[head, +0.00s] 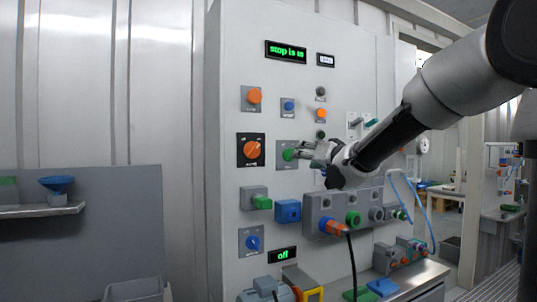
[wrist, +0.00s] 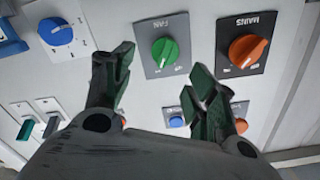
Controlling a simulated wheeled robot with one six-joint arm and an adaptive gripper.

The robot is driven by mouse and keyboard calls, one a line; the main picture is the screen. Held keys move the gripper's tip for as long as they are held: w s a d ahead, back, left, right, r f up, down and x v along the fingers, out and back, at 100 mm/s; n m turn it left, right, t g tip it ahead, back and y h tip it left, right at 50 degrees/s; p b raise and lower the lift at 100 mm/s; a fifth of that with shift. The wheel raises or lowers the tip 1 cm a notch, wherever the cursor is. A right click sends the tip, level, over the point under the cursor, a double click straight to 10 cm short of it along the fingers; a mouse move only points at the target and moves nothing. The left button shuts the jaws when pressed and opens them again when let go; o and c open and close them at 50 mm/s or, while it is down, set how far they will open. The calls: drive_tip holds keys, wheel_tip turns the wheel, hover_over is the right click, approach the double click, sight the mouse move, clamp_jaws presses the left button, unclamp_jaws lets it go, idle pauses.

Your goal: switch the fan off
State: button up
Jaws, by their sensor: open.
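The fan switch is a round green knob (wrist: 165,52) on a grey plate marked FAN in the wrist view. My gripper (wrist: 161,64) is open and empty. Its two dark fingers show on either side of the knob in the picture, and whether they touch it I cannot tell. In the head view my gripper (head: 306,151) is close in front of the panel, just right of the knob. The exact setting of the knob is too small to read.
The orange MAINS knob (wrist: 248,51) is beside the fan switch; it also shows in the head view (head: 252,150). A blue knob (wrist: 56,31) is on the other side. A green display (head: 286,51) reads "stop is in"; a lower one (head: 283,255) reads "off".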

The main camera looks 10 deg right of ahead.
sight(290, 155)
drive_tip(key=x, duration=0.7)
drive_tip(key=shift+w+a+r+m, duration=0.25)
drive_tip(key=shift+w+r+m, duration=0.05)
drive_tip(key=shift+r, duration=0.25)
drive_tip(key=c, duration=0.9)
